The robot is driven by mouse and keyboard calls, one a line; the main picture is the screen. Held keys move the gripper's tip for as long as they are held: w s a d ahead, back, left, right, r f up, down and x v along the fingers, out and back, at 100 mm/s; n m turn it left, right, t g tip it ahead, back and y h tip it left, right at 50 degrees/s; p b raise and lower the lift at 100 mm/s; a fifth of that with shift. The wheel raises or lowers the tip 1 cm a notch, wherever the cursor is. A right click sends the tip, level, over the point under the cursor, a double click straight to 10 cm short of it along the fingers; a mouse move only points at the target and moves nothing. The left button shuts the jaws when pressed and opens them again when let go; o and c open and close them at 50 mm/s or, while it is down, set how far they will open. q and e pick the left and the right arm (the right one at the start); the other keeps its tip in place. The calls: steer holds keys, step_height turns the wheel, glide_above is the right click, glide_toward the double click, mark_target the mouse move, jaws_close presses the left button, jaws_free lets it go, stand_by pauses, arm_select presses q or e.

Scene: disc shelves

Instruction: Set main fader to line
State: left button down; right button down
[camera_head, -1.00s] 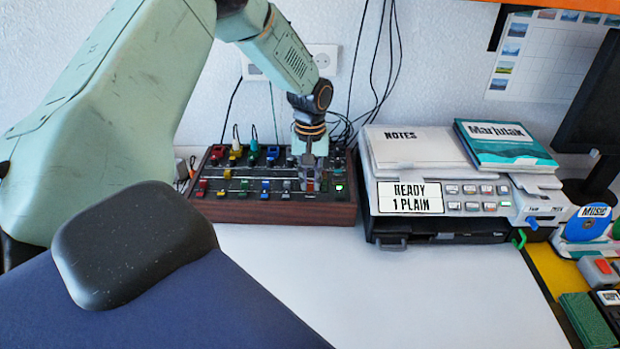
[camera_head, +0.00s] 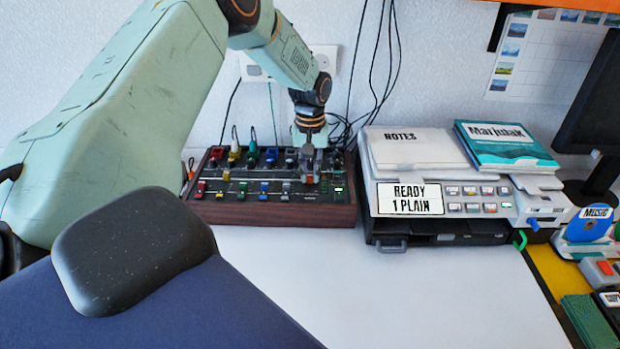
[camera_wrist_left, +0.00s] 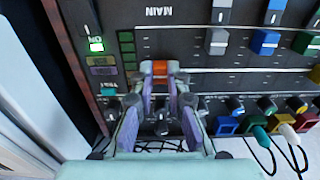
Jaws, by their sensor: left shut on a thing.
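The mixer (camera_head: 270,211) is a dark panel with a wooden frame at the back of the white table, against the wall. My left gripper (camera_head: 309,177) reaches down onto its right part. In the left wrist view my left gripper (camera_wrist_left: 160,80) is shut on the main fader (camera_wrist_left: 160,68), an orange-red cap. The cap also shows in the head view (camera_head: 309,179). The word MAIN (camera_wrist_left: 168,11) is printed at the end of its track. Whether the cap meets a line mark is hidden by the fingers. My right gripper is not in view.
Other fader caps stand close by, a grey one (camera_wrist_left: 217,42) and a blue one (camera_wrist_left: 265,42). Knobs and plugged cables line the mixer's back. A printer (camera_head: 440,195) with papers stands just right of the mixer. The white table (camera_head: 400,290) in front is clear.

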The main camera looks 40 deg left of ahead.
mark_target(310, 174)
arm_select(q)
steer(key=shift+w+a, duration=0.15)
steer(key=shift+a, duration=0.05)
steer(key=c, duration=1.3)
jaws_free()
step_height(310, 174, up, 12)
